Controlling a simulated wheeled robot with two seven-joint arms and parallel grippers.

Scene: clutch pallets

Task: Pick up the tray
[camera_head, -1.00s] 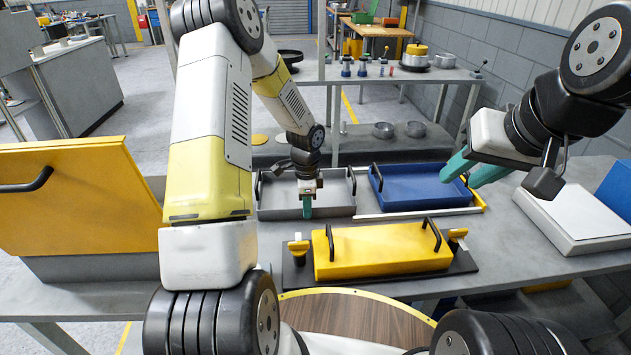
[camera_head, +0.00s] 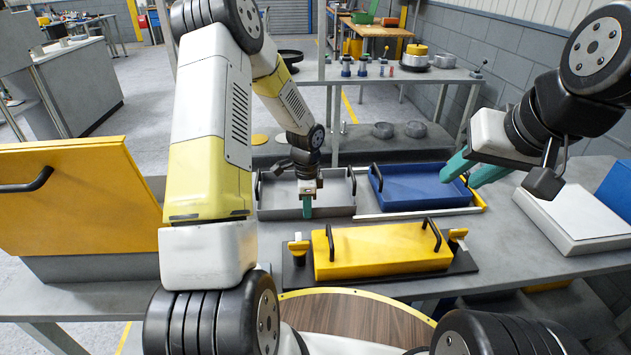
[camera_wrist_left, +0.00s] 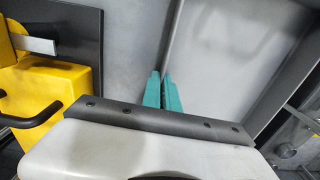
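A grey tray (camera_head: 335,208) with black end handles lies on the table at the middle of the head view. A blue tray (camera_head: 425,190) with black handles lies just right of it. My left gripper (camera_head: 307,214) points down at the grey tray's front side, left of its middle. In the left wrist view, the left fingers (camera_wrist_left: 162,90) are close together with nothing visible between them, beside the grey tray's wall (camera_wrist_left: 172,38). Contact cannot be told. My right gripper (camera_head: 478,170) hangs at the right near the blue tray, fingers apart and empty.
A yellow lidded box (camera_head: 380,252) with black handles sits on a dark base plate (camera_head: 293,275) in front of the trays. A white-topped grey case (camera_head: 575,215) stands at the right. A large yellow panel (camera_head: 80,205) stands at the left.

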